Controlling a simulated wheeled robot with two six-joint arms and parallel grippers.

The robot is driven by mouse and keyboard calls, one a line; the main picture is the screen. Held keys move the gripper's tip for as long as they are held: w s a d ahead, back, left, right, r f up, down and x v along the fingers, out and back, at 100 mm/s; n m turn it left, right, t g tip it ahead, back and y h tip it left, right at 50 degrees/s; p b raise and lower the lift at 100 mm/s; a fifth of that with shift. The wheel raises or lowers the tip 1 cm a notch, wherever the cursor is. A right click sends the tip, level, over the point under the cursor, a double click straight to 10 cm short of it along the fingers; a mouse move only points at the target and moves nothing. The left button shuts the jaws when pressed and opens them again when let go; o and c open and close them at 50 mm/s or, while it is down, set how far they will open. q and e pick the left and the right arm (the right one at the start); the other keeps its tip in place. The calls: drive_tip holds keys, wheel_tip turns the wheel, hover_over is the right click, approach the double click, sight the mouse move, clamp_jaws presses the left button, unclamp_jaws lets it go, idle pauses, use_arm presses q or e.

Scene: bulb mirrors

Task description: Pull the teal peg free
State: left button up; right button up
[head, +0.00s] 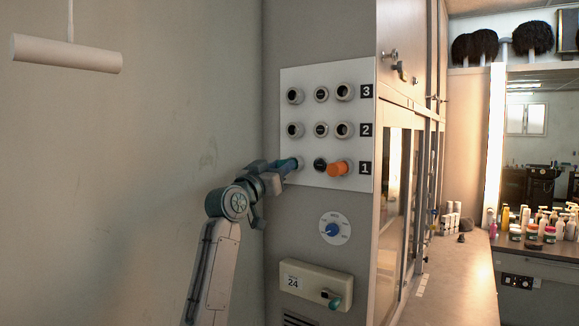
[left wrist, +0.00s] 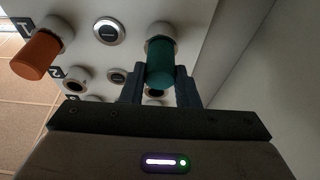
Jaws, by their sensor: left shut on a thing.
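The teal peg (left wrist: 160,62) sits in the left socket of row 1 on the white panel (head: 312,76). In the head view the teal peg (head: 289,164) shows as a short stub at the panel, partly hidden by my gripper. My left gripper (head: 272,170) is at the peg, coming from the left. In the left wrist view its two fingers (left wrist: 161,88) stand on either side of the peg, shut on it. The peg's inner end is in or at its socket ring; how deep I cannot tell. My right gripper is not in view.
An orange peg (head: 341,169) sticks out of row 1's right socket, near my gripper. Below are a blue dial (head: 333,229) and a box labelled 24 (head: 312,285) with a teal-ended knob. Cabinets stand to the right.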

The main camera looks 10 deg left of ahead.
use_arm(q)
drive_tip(key=shift+s+a+r, duration=0.1)
drive_tip(key=shift+s, duration=0.2)
drive_tip(key=shift+s, duration=0.1)
drive_tip(key=shift+s+a, duration=0.25)
drive_tip(key=shift+s, duration=0.25)
drive_tip(key=s+a+b, duration=0.1)
drive_tip(key=s+a, duration=0.2)
drive_tip(key=s, duration=0.5)
idle(0.5)
